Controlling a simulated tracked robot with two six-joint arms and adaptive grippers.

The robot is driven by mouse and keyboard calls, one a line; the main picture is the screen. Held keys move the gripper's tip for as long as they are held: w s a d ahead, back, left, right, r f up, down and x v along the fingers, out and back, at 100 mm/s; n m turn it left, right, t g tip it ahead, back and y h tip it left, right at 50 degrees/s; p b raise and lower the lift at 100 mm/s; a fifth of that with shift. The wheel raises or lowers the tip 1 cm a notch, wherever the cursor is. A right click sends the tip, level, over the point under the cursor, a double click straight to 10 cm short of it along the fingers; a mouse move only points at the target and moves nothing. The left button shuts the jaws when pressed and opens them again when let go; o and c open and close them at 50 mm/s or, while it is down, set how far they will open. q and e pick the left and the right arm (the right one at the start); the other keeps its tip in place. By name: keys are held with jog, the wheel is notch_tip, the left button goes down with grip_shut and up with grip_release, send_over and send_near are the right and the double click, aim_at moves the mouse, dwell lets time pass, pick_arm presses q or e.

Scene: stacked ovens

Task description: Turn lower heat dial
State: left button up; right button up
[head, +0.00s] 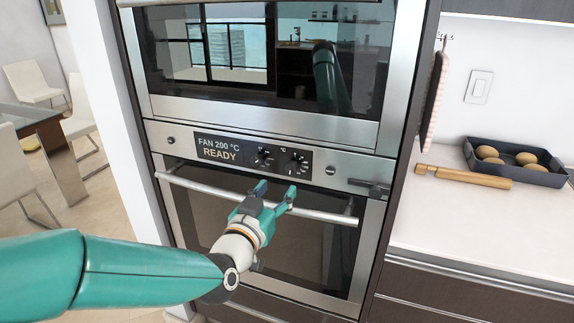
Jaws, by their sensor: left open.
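The lower oven's control panel (220,153) has a display that reads "FAN 200 °C READY". Two small dark dials sit to the right of the text. The right one, the heat dial (297,163), is near a "°C" mark; the left dial (264,157) is beside it. My left gripper (276,190) is open and empty, with its fingertips just below the dials in the picture and in front of the oven's handle bar. I cannot tell the exact gap to the panel. My right gripper is not in view.
The lower oven's handle bar (325,215) runs across below the panel. An upper oven (270,60) is stacked above. To the right, a counter holds a rolling pin (465,177) and a dark tray (550,176) of round rolls. A dining table and chairs stand at far left.

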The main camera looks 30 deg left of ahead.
aim_at(291, 171)
pick_arm(q)
jog(key=p+x, duration=0.1)
jog(key=x, duration=0.8)
jog(key=shift+p, duration=0.3)
